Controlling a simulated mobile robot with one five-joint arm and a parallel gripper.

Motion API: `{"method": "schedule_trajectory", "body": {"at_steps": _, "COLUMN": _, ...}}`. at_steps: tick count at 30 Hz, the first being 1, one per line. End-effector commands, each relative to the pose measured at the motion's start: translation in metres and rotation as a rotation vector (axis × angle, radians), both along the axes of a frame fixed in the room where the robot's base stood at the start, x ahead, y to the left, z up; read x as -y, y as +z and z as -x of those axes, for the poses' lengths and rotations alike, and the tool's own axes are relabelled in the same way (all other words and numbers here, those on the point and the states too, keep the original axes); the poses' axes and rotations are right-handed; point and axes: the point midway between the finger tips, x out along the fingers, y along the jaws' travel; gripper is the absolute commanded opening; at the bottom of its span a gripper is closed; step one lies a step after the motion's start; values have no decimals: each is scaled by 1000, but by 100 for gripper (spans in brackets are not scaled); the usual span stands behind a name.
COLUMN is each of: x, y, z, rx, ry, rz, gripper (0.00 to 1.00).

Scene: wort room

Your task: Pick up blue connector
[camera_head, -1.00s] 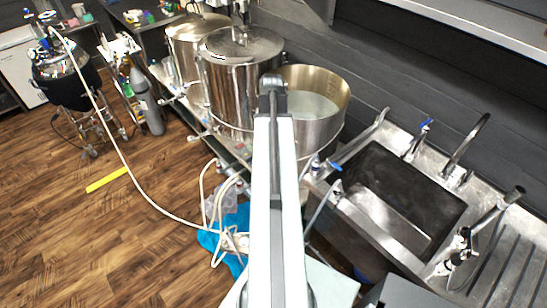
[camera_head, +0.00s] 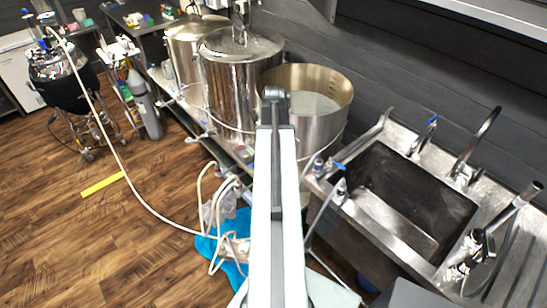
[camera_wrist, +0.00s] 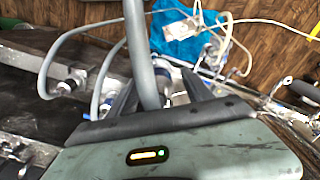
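Another bluish fitting (camera_wrist: 168,72) shows behind the gap between my fingers, partly hidden by a grey hose. I cannot tell which is the blue connector. My gripper (camera_wrist: 158,78) looks open, its dark fingers spread apart. A grey hose crosses in front of the gap; no object is visibly clamped. In the head view, small fittings with blue parts (camera_head: 338,166) are at the sink's left edge; my gripper is not discernible there.
The steel sink (camera_head: 400,205) is at right, beside an open steel kettle (camera_head: 318,128). Lidded kettles stand farther back. White hoses (camera_head: 212,190) lie over a blue cloth (camera_head: 232,225). Wooden floor (camera_head: 110,235) is clear at left, apart from a yellow strip (camera_head: 103,184).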

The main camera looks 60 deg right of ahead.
Motion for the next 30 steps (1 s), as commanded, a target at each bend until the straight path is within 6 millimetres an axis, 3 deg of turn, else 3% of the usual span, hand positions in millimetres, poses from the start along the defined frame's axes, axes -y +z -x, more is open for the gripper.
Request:
{"method": "schedule_trajectory", "body": {"at_steps": 1, "x": 0, "y": 0, "z": 0, "rx": 0, "ry": 0, "rz": 0, "gripper": 45}}
{"method": "schedule_trajectory", "body": {"at_steps": 6, "x": 0, "y": 1, "z": 0, "rx": 0, "ry": -1, "rz": 0, "gripper": 0}}
{"method": "schedule_trajectory", "body": {"at_steps": 17, "x": 0, "y": 8, "z": 1, "rx": 0, "ry": -1, "rz": 0, "gripper": 0}}
{"method": "schedule_trajectory", "body": {"at_steps": 30, "x": 1, "y": 92, "z": 1, "rx": 0, "ry": -2, "rz": 0, "gripper": 0}}
